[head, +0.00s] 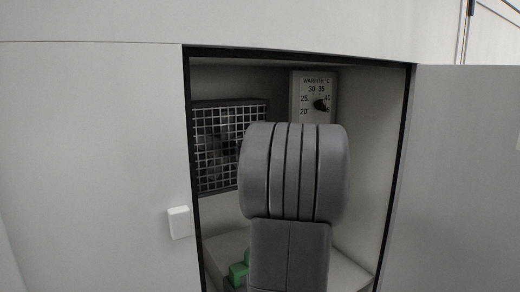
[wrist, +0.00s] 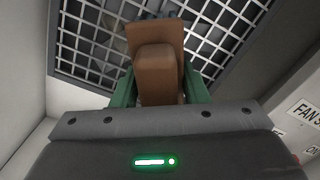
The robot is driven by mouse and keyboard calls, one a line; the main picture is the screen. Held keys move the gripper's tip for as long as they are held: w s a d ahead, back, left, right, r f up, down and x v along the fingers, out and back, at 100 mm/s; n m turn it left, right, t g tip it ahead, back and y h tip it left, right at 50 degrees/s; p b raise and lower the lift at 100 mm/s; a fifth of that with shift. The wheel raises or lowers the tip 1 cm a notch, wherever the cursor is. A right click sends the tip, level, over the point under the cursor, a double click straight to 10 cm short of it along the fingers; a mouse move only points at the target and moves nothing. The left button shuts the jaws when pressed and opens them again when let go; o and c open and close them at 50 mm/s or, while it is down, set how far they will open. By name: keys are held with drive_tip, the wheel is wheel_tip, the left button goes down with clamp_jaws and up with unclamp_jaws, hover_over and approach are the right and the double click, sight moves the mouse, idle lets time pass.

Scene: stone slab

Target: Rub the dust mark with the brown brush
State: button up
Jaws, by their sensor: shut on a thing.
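My gripper (wrist: 160,88) is shut on the brown brush (wrist: 156,72), which stands between its green fingers in the wrist view. The brush's wide flat end is in front of a wire grille (wrist: 92,48); I cannot tell whether it touches. In the head view, my grey arm reaches into the open cabinet and hides the brush and most of the gripper. The grille (head: 222,168) also shows there, left of the arm, with a blurry grey patch behind its bars. I cannot make out a distinct dust mark in either view.
A warmth dial (head: 314,97) is on the cabinet's back wall, right of the grille. A fan switch label (wrist: 303,112) is at the right in the wrist view. The open door (head: 462,170) stands right. A green piece (head: 239,270) shows low beside my arm, its identity unclear.

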drive_tip(key=s+a+f+m+p, duration=0.2)
drive_tip(key=s+a+m+p, duration=0.35)
drive_tip(key=a, duration=0.35)
drive_tip(key=shift+m+h, duration=0.4)
drive_tip(key=shift+m, duration=0.05)
drive_tip(key=shift+f+p+x, duration=0.2)
drive_tip(key=shift+p+x, duration=0.2)
drive_tip(key=shift+x, duration=2.15)
drive_tip(key=shift+x, duration=1)
drive_tip(key=shift+d, duration=0.1)
drive_tip(key=shift+w+d+p, duration=0.2)
drive_tip(key=shift+w+d, duration=0.3)
drive_tip(key=shift+d, duration=0.25)
drive_tip(key=shift+w+d+p, duration=0.15)
drive_tip(key=shift+w+d, duration=0.3)
drive_tip(key=shift+d, duration=0.35)
drive_tip(key=shift+w+d, duration=1)
drive_tip(key=shift+d, duration=0.35)
drive_tip(key=shift+a, duration=0.1)
